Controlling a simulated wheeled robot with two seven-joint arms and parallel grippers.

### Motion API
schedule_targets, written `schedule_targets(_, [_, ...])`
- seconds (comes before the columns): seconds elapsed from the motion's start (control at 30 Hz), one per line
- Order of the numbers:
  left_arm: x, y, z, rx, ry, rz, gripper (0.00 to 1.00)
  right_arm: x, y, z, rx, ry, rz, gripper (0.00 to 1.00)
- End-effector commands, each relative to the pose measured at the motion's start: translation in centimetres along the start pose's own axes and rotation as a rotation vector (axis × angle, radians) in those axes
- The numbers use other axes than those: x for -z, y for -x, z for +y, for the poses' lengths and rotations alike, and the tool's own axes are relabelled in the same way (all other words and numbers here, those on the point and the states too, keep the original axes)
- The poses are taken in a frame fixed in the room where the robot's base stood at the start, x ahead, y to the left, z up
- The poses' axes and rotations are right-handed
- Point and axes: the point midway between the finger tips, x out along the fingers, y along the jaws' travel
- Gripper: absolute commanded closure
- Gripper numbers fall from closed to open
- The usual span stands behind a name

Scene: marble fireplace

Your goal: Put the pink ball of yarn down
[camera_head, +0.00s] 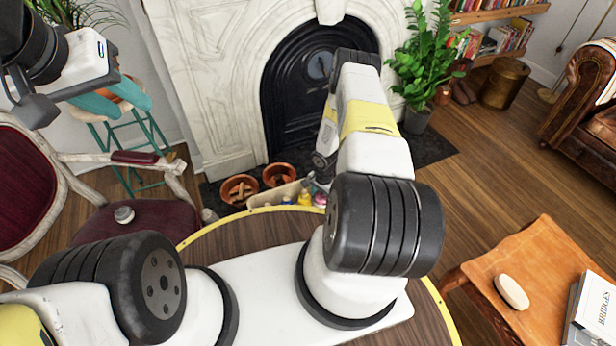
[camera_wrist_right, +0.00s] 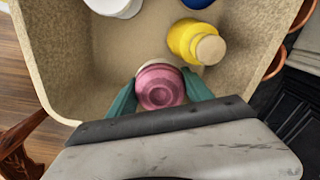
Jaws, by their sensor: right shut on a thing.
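The pink ball of yarn (camera_wrist_right: 160,86) looks like a round pink thing with rings on its face. In the right wrist view it sits between the teal fingers of my right gripper (camera_wrist_right: 161,92), which is shut on it. They are inside or just over a beige box (camera_wrist_right: 66,60); I cannot tell whether the ball touches its floor. In the head view the ball (camera_head: 320,199) shows small at the box (camera_head: 275,194), and my arm hides much of this area. My left gripper (camera_head: 122,98) is at the upper left, its teal fingers apart and away from the ball.
A yellow bottle (camera_wrist_right: 197,42), a white thing (camera_wrist_right: 115,5) and a blue thing (camera_wrist_right: 197,2) are in the box. Terracotta pots (camera_head: 238,189) stand behind it by the fireplace (camera_head: 235,75). A chair (camera_head: 135,218) is left; an orange-brown table (camera_head: 535,275) is right.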

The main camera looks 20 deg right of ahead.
Motion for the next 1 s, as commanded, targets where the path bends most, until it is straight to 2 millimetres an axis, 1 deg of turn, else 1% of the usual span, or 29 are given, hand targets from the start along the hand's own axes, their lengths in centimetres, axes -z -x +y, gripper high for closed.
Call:
schedule_targets(0.3, [0.0, 0.0, 0.0, 0.000, 0.000, 0.000, 0.64, 0.0, -4.1, 0.1, -0.001, -0.002, -0.001, 0.83])
schedule_targets(0.4, [0.0, 0.0, 0.0, 0.000, 0.000, 0.000, 0.64, 0.1, -4.4, 0.0, 0.000, -0.001, 0.001, 0.83])
schedule_targets(0.6, [0.0, 0.0, 0.0, 0.000, 0.000, 0.000, 0.64, 0.1, -4.4, 0.0, -0.001, 0.000, 0.001, 0.83])
schedule_targets(0.73, [0.0, 0.0, 0.0, 0.000, 0.000, 0.000, 0.64, 0.0, -4.7, 0.1, -0.001, 0.000, 0.000, 0.83])
schedule_targets(0.77, [0.0, 0.0, 0.0, 0.000, 0.000, 0.000, 0.64, 0.0, -4.8, 0.1, -0.001, 0.000, 0.000, 0.40])
schedule_targets(0.8, [0.0, 0.0, 0.0, 0.000, 0.000, 0.000, 0.64, 0.0, -4.7, 0.1, -0.001, 0.000, 0.000, 0.33])
schedule_targets(1.0, [0.0, 0.0, 0.0, 0.000, 0.000, 0.000, 0.64, 0.0, -4.7, 0.0, -0.001, 0.000, 0.000, 0.33])
